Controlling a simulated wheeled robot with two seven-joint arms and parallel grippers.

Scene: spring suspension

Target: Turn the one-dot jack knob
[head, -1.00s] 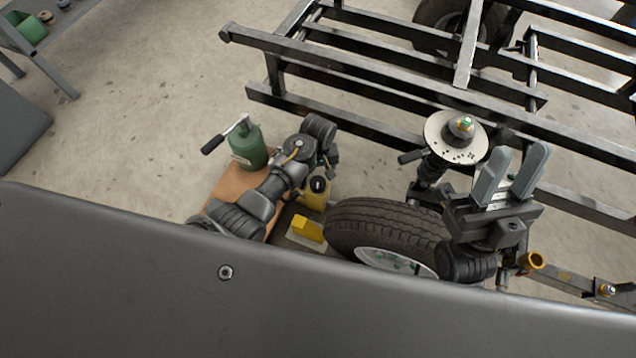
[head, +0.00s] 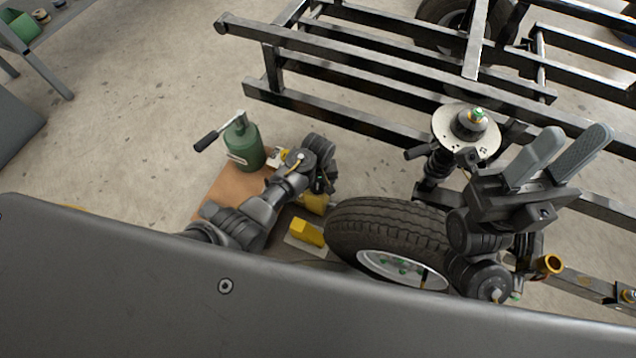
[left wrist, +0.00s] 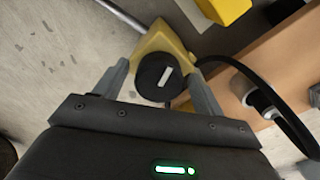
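A round black knob (left wrist: 166,76) with a white bar on its top sits on a yellow jack body (left wrist: 160,40) in the left wrist view. No dot marking can be made out. My left gripper (left wrist: 157,71) has one finger on each side of the knob, with a visible gap at the left finger; contact at the right finger is unclear. In the head view the yellow jack (head: 315,204) shows below my left gripper (head: 320,187), which hides the knob. My right gripper (head: 563,148) is open and empty, raised near the spring strut.
A green bottle jack (head: 243,150) with a handle stands on a brown board (head: 222,192). A yellow block (head: 307,232) and a tire (head: 385,225) are close by. The spring strut (head: 466,135) and black frame (head: 350,108) lie behind. A dark cable crosses right of the knob.

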